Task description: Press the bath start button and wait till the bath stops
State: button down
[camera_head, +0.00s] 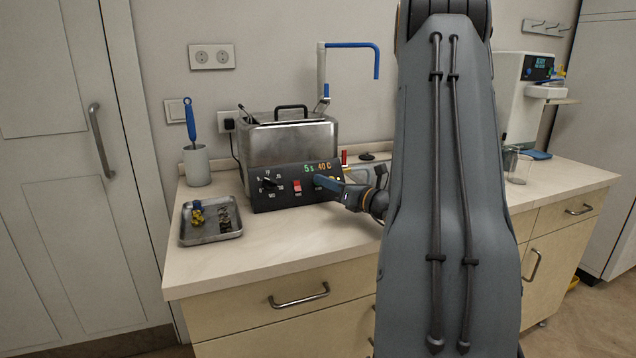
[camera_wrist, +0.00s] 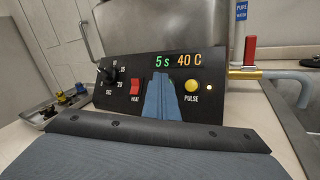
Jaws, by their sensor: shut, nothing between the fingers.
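The bath (camera_head: 290,142) is a steel box with a lid and black handle at the back of the counter. Its black front panel (camera_head: 270,202) shows "5 s" in green and "40 C" in orange on the display (camera_wrist: 178,60). A red HEAT switch (camera_wrist: 135,87), a time knob (camera_wrist: 108,76) and a yellow PULSE button (camera_wrist: 192,86) are on the panel. My gripper (camera_head: 322,182) is shut and empty, its fingers (camera_wrist: 161,97) at the panel between HEAT and PULSE. The fingers hide what lies behind them; I cannot tell whether they touch. No start label is visible.
A metal tray (camera_head: 213,238) with small parts lies front left, near a cup (camera_head: 197,166) holding a blue-handled tool. A blue-tipped tap (camera_head: 350,45) and a red-handled valve (camera_wrist: 249,51) stand right of the bath.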

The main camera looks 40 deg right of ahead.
jog(key=shift+s, duration=0.1)
jog(key=shift+s+a+r+p, duration=0.2)
jog(key=shift+s+r+p, duration=0.3)
jog(key=shift+s, duration=0.05)
jog(key=shift+s, duration=0.1)
jog(key=s+r+p, duration=0.1)
jog(key=s+a+r+p, duration=0.1)
jog(key=s+r+p, duration=0.1)
jog(key=shift+s, duration=0.3)
dwell(0.4)
jog(key=shift+a, duration=0.1)
dwell(0.6)
